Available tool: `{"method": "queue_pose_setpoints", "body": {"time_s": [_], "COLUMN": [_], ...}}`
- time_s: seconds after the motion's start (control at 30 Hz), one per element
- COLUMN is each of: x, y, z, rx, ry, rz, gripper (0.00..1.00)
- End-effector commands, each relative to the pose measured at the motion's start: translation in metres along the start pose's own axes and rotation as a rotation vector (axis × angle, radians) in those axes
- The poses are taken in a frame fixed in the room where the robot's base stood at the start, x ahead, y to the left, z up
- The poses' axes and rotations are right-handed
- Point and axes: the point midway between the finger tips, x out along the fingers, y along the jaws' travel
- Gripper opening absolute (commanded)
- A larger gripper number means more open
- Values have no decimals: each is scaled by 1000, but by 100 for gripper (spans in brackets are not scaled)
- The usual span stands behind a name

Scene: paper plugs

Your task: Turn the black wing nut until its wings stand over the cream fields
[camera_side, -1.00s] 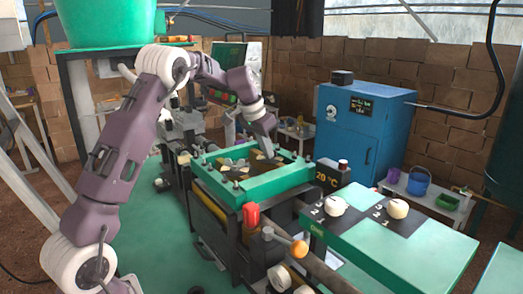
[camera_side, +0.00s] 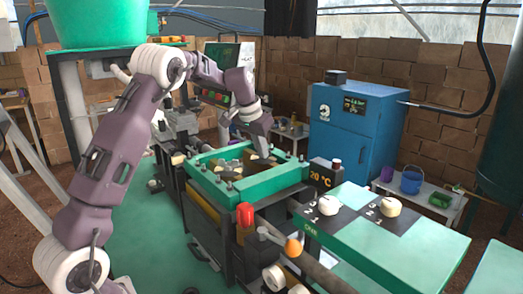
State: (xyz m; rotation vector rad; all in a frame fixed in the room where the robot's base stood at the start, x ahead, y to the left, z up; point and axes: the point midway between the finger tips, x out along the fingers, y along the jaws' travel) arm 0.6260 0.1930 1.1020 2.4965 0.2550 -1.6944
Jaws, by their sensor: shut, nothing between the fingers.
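The green square frame (camera_side: 262,193) stands at the middle of the side view, with black bolts along its rim. Dark and cream patches (camera_side: 234,163) show inside it, small and partly covered by my arm's end. My gripper (camera_side: 264,155) points down over the right rear part of the frame opening. It is shut with nothing held. I cannot make out the black wing nut for certain among the dark shapes, nor which fields its wings stand over. Whether my fingertips touch anything inside the frame is not clear.
A green bench with two cream knobs (camera_side: 328,205) stands at front right. A red-capped post (camera_side: 245,214) and an orange-ended lever (camera_side: 293,248) are in front of the frame. A small display box (camera_side: 322,174) stands right of it. A blue cabinet (camera_side: 352,130) is behind.

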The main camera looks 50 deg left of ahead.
Motion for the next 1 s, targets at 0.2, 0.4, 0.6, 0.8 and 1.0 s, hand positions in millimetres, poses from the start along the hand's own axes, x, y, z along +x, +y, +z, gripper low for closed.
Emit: {"method": "queue_pose_setpoints", "body": {"time_s": [0.2,0.4,0.6,0.8,1.0], "x": [1,2,3,4,5], "y": [4,7,9,12,12], "z": [-2,-6,-9,-11,-13], "rx": [-91,-211,-208,-208,-207], "ry": [1,3,2,1,2], "rz": [-38,-85,-84,-83,-83], "gripper": [0,0,0,0,0]}}
